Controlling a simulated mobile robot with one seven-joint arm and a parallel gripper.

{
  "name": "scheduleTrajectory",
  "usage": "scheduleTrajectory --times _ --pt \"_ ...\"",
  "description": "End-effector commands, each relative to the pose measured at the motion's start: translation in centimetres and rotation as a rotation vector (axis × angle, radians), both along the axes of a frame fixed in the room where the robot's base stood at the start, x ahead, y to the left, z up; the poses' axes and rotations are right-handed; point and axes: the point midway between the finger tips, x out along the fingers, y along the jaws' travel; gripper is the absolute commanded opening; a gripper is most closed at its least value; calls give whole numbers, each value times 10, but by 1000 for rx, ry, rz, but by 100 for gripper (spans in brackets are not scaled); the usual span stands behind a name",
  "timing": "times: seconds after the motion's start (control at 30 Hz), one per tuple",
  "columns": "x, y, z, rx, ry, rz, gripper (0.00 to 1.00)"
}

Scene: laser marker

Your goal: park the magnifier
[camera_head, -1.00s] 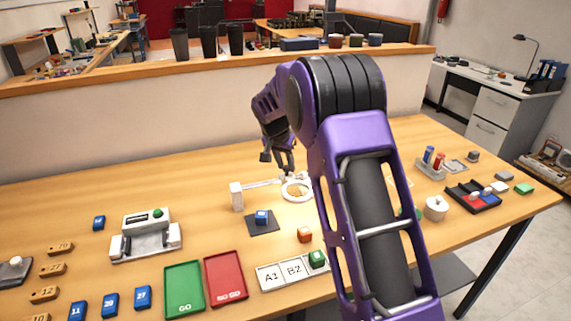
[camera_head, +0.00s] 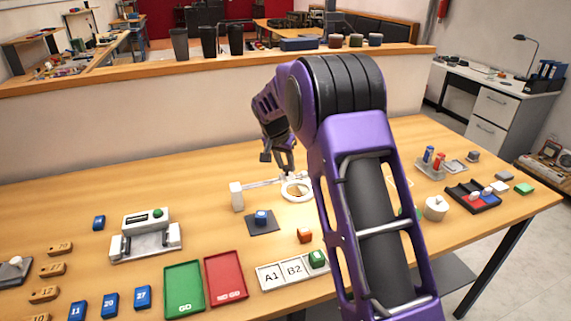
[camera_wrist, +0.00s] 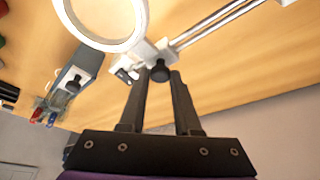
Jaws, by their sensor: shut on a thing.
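The magnifier is a white ring lens (camera_head: 297,190) on a thin rod arm that runs left to a white post (camera_head: 237,196) on the table. In the wrist view the ring (camera_wrist: 142,20) fills the top left, and two metal rods (camera_wrist: 215,22) lead from its clamp to the upper right. My gripper (camera_head: 284,168) is at the ring's far left edge. In the wrist view my gripper (camera_wrist: 160,78) has its fingertips close together at the black knob (camera_wrist: 160,72) beside the ring, shut on it.
Green (camera_head: 184,290) and red (camera_head: 225,278) trays and a grey device (camera_head: 146,236) stand left. A white round pot (camera_head: 435,208) is to the right.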

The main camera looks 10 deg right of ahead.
Motion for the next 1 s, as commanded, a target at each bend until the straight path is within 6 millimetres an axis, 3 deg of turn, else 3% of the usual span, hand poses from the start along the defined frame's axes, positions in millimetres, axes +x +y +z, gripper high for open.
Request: scheduleTrajectory --times 0.13,0.37,0.4,0.53,0.87,1.0 --pt "3 -12 -1 0 -1 -2 0" --pt "3 -14 1 -2 -1 -2 0" --pt "3 -14 1 -2 -1 -2 39" --pt "3 -14 0 -2 -1 -1 62" --pt "2 -12 2 -1 -1 0 62" --pt "-2 -9 17 0 -2 0 62"
